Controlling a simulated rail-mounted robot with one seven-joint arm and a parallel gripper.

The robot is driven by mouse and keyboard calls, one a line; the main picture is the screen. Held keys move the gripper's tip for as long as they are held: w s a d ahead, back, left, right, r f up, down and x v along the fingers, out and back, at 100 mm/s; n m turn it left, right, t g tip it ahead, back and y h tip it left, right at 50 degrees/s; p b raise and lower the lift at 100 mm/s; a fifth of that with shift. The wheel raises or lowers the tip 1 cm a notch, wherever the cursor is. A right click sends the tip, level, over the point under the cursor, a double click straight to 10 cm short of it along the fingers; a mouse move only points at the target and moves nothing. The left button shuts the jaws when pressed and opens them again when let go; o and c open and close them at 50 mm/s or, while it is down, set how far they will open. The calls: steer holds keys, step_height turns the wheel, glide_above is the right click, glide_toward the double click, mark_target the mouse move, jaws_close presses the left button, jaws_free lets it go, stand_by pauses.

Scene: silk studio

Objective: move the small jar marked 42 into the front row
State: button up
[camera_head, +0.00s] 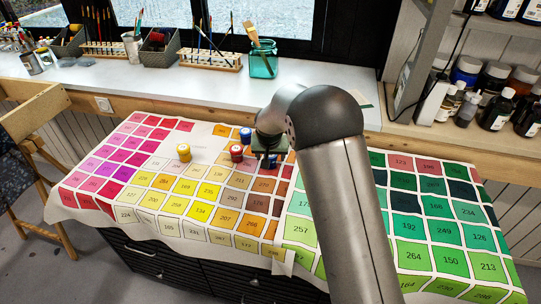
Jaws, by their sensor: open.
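Several small jars stand upright on the colour-chart cloth. A yellow jar (183,153) is at the left, a red jar (236,154) is near the middle, and a blue jar (246,136) is behind the red one. Another blue jar (269,162) shows just below my gripper (269,152). The numbers on the jars are too small to read, so I cannot tell which is 42. My gripper is open, pointing down close above that last blue jar. My arm hides part of the cloth, and whether the fingers are around the jar is unclear.
The cloth (197,232) covers the table with numbered colour squares. Its left part is free of jars. Behind it, a white counter (330,77) holds brush racks and a teal glass jar (263,62). Bottles stand on a shelf (455,138) at the right.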

steer(key=v, duration=1.2)
steer(key=s+d+r+g, duration=0.2)
steer(key=s+d+r, duration=0.1)
steer(key=s+d, duration=1.3)
steer(key=s+d+f+g, duration=0.1)
steer(key=s, duration=0.8)
steer(key=s+d+f+g, duration=0.1)
steer(key=s+f, duration=0.1)
steer(key=s, duration=0.8)
steer(key=shift+s+d+f+b, duration=0.2)
steer(key=shift+s+d+b, duration=0.1)
steer(key=shift+b, duration=0.1)
steer(key=r+p, duration=0.2)
steer(key=r, duration=0.1)
steer(key=r+p, duration=0.1)
steer(key=p, duration=0.1)
steer(key=shift+a+r, duration=0.35)
